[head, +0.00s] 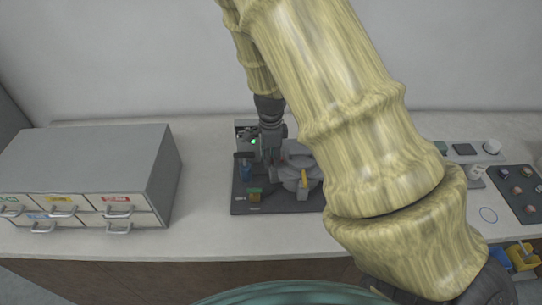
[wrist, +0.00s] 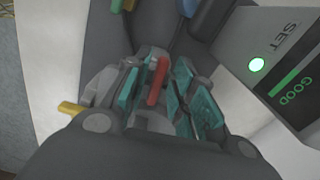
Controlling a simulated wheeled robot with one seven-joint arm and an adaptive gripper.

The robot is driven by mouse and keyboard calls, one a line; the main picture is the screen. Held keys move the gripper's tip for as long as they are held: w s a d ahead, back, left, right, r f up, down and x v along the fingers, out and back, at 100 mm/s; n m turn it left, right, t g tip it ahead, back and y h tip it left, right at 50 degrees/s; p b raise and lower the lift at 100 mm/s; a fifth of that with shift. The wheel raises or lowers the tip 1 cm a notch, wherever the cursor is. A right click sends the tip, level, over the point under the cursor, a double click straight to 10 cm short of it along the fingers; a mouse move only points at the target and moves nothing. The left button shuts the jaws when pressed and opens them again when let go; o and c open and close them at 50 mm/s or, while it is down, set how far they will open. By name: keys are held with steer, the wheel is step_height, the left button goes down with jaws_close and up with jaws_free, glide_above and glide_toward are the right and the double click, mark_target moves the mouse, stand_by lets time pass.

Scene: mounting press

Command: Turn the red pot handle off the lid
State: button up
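The red pot handle (wrist: 157,80) shows in the wrist view as an upright red bar between the teal-padded fingers of my gripper (wrist: 156,92). There appears to be a gap on each side of it, so the gripper looks open around the handle. The lid under it is mostly hidden by my fingers. In the head view my gripper (head: 271,158) points down over the press, beside a grey round part (head: 297,174). The red handle is hard to make out there.
The press stands on a dark base plate (head: 240,205). A control box (wrist: 275,65) reading SET and GOOD, with a lit green lamp, is close on the right in the wrist view. A grey drawer cabinet (head: 95,160) stands left. A dark tray (head: 518,190) lies far right.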

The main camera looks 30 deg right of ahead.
jaws_close()
steer(key=shift+n, duration=0.4)
steer(key=n, duration=0.4)
steer(key=shift+s, duration=0.2)
steer(key=n, duration=0.8)
steer(key=s+n+p, duration=0.1)
steer(key=n, duration=0.3)
steer(key=shift+d+n, duration=0.35)
steer(key=shift+n, duration=0.35)
steer(key=shift+o, duration=1.8)
jaws_free()
steer(key=shift+s, duration=0.1)
